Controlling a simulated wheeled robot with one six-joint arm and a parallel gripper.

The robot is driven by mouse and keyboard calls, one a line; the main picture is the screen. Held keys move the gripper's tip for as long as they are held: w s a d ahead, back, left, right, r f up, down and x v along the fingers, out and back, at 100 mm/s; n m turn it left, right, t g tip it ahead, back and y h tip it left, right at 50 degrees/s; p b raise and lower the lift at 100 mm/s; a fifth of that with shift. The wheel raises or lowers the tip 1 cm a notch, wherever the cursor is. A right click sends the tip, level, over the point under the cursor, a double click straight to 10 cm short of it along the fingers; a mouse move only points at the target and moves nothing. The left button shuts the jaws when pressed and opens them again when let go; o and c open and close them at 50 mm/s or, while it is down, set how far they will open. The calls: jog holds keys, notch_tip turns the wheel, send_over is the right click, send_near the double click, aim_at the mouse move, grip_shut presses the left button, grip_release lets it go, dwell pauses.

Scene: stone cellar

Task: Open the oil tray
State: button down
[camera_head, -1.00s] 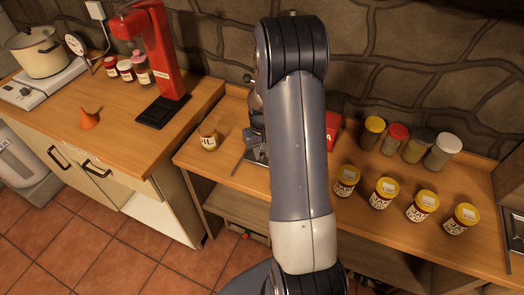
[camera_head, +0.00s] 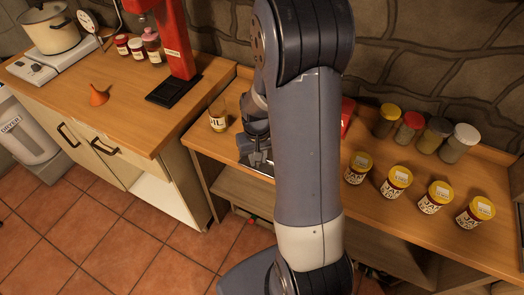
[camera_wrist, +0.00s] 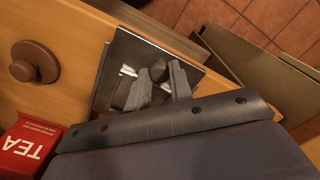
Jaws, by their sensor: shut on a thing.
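A dark metal tray with a bright rim (camera_wrist: 108,75) lies on the wooden counter in the wrist view; I take it to be the oil tray. My gripper (camera_wrist: 152,84) is over it, its fingers close together on a small pale metal handle (camera_wrist: 128,71). The fingers hide most of that handle. In the head view my gripper (camera_head: 258,158) points down at the counter's front edge, and only a sliver of the tray (camera_head: 264,171) shows beside my arm. I cannot tell whether the tray is open.
A glass oil jar (camera_head: 218,118) stands left of my gripper. A red tea box (camera_wrist: 30,143) and a brown round knob (camera_wrist: 35,64) are close by in the wrist view. Several yellow-lidded jam jars (camera_head: 397,180) stand to the right. A gap of tiled floor (camera_head: 140,250) lies in front.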

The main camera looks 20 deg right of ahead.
jog(key=c, duration=1.3)
grip_release()
jog(key=shift+o, duration=0.2)
jog(key=shift+r, duration=0.1)
notch_tip(320, 180, up, 11)
jog(key=shift+f, duration=0.2)
jog(key=shift+f, duration=0.1)
notch_tip(320, 180, down, 10)
jog(key=shift+f, duration=0.2)
jog(key=shift+w+d+f, duration=0.1)
jog(key=shift+w+d, duration=0.1)
jog(key=shift+d, duration=0.1)
jog(key=shift+w+d+p, duration=0.3)
jog(key=shift+w+d, duration=0.4)
jog(key=shift+d, duration=0.1)
jog(key=shift+s, duration=0.1)
